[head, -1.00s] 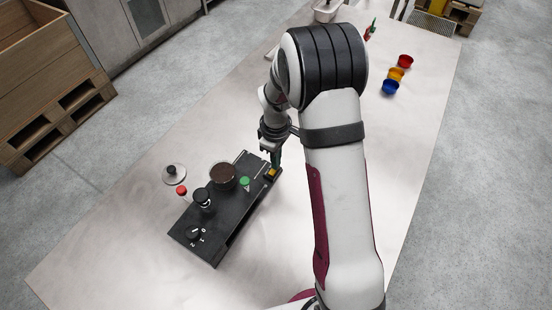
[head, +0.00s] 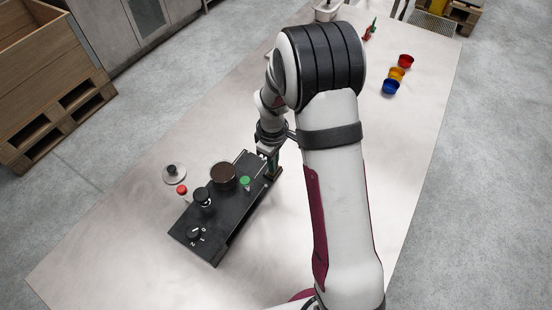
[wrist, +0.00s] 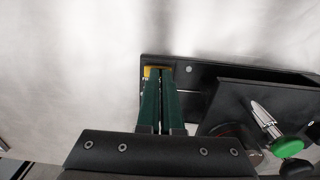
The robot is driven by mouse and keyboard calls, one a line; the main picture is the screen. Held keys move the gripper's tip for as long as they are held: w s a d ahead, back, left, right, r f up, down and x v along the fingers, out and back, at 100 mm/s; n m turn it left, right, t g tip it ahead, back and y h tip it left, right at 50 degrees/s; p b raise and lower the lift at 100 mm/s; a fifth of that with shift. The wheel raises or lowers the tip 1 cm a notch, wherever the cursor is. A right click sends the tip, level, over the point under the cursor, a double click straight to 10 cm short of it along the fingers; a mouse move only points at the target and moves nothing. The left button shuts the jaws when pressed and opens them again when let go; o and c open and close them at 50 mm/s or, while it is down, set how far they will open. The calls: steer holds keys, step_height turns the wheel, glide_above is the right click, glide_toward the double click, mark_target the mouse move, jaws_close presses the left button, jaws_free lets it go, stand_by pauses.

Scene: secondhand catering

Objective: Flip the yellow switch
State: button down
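The yellow switch (wrist: 152,72) sits at the end of a black control panel (head: 222,228). In the wrist view only parts of the switch show, around the tips of my gripper. My gripper (wrist: 161,74) has two green fingers side by side with only a thin gap between them, and they look shut with nothing between them. Their tips overlap the switch in the wrist view; whether they touch it I cannot tell. In the head view my gripper (head: 272,168) is at the panel's far right end and hides the switch.
The panel also bears a green button (head: 245,181), a brown round piece (head: 223,176), a black knob (head: 202,196) and a numbered dial (head: 194,234). A red button (head: 181,190) is beside it. Red (head: 405,61), yellow (head: 397,74) and blue (head: 390,87) cups stand farther off.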

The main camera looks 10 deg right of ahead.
steer(key=shift+s, duration=0.15)
step_height(320, 180, up, 14)
stand_by(0.5)
steer(key=shift+w+d+r, duration=0.1)
steer(key=shift+w+d, duration=0.3)
steer(key=shift+w, duration=0.25)
step_height(320, 180, down, 13)
steer(key=shift+f, duration=0.5)
